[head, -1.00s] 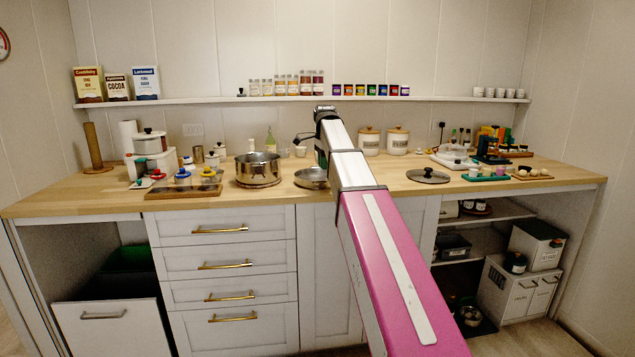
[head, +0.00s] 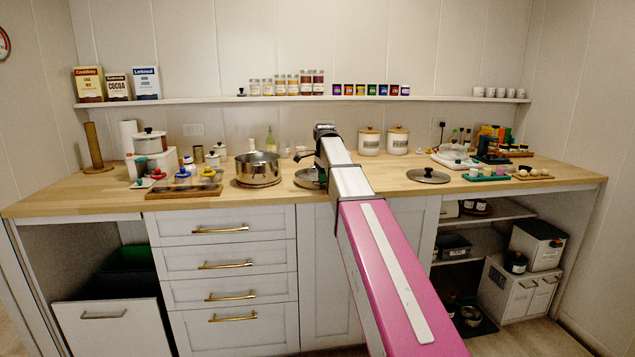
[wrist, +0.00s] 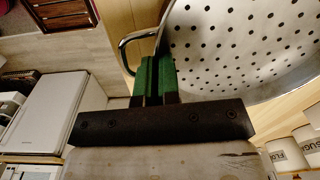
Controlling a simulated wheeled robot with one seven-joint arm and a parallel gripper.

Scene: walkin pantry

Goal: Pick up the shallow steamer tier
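The shallow steamer tier (head: 306,180) is a round metal pan on the counter, right of the big pot, partly hidden by my arm. In the wrist view its perforated inside (wrist: 240,45) fills the upper right, with a loop handle (wrist: 124,48) on its left side. My gripper (wrist: 155,68) has green fingers close together at this handle, with only a narrow gap between them. They look shut on the handle, whose lower end goes behind the fingers. In the head view my gripper (head: 321,176) is low at the tier, mostly hidden by the arm.
A large steel pot (head: 257,168) stands close on the left. Two lidded canisters (head: 369,142) stand behind to the right. A wall shelf (head: 220,101) runs above.

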